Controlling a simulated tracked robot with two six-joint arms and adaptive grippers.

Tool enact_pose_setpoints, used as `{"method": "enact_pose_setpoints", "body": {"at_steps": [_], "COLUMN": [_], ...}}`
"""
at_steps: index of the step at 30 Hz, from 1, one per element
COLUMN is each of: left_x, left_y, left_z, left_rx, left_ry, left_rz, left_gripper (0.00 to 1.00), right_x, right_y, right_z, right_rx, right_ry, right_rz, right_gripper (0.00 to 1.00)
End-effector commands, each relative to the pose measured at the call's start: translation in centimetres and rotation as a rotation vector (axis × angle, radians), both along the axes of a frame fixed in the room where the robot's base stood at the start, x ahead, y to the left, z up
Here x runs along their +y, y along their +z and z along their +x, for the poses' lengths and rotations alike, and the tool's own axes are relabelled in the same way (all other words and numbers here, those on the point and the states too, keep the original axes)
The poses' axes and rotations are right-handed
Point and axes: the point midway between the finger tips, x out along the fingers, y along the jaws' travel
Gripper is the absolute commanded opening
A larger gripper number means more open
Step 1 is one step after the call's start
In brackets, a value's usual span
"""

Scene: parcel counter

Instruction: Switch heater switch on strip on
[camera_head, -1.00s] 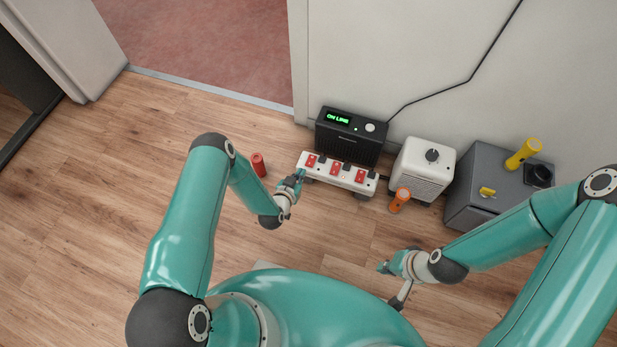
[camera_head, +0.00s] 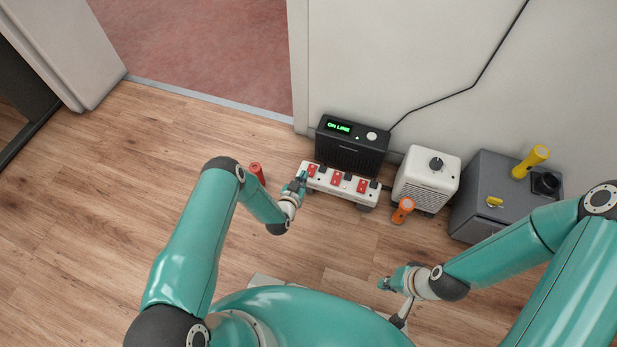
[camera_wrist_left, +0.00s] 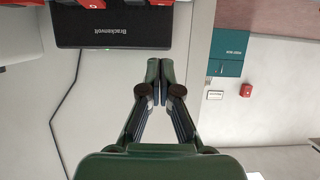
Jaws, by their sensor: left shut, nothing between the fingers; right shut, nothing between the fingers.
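The white power strip (camera_head: 346,186) with several red switches lies in front of the black box in the head view. Its red switches (camera_head: 337,178) sit in a row, with dark plugs between them. I cannot read which switch is the heater's or how each is set. My left gripper (camera_head: 302,178) is shut and empty, at the strip's left end; I cannot tell whether it touches. In the left wrist view its fingers (camera_wrist_left: 160,72) are together, and red switches (camera_wrist_left: 90,3) show at the top left edge. My right gripper (camera_head: 382,284) is shut and empty, above the floor, well apart from the strip.
A black box (camera_head: 352,158) with a green "ON LINE" display stands behind the strip. A white heater-like box (camera_head: 427,180), an orange torch (camera_head: 403,210) and a grey cabinet (camera_head: 478,218) with a yellow torch (camera_head: 531,161) stand to the right. A red cylinder (camera_head: 257,171) stands left.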

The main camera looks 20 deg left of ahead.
Motion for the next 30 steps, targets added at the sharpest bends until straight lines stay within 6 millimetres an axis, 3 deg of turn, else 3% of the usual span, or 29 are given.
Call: {"method": "enact_pose_setpoints", "body": {"at_steps": [1,8,15,30], "left_x": [-0.1,-0.3,-0.2,-0.3], "left_y": [-0.8,-2.5,-5.5,-6.1], "left_z": [1.1,5.4,4.6,4.6], "left_rx": [-0.004,-0.003,0.001,0.001], "left_ry": [-0.001,-0.001,0.000,-0.002], "left_rz": [0.000,0.000,-0.001,-0.001], "left_gripper": [0.00,0.00,0.00,0.00], "right_x": [0.0,0.0,0.0,0.0], "right_y": [-1.0,-3.2,-4.4,-4.7], "right_z": [0.0,0.0,0.0,0.0], "right_rx": [0.000,0.000,0.000,0.000], "right_ry": [0.000,0.000,0.000,0.000], "right_rz": [0.000,0.000,0.000,0.000], "right_gripper": [0.00,0.00,0.00,0.00]}}
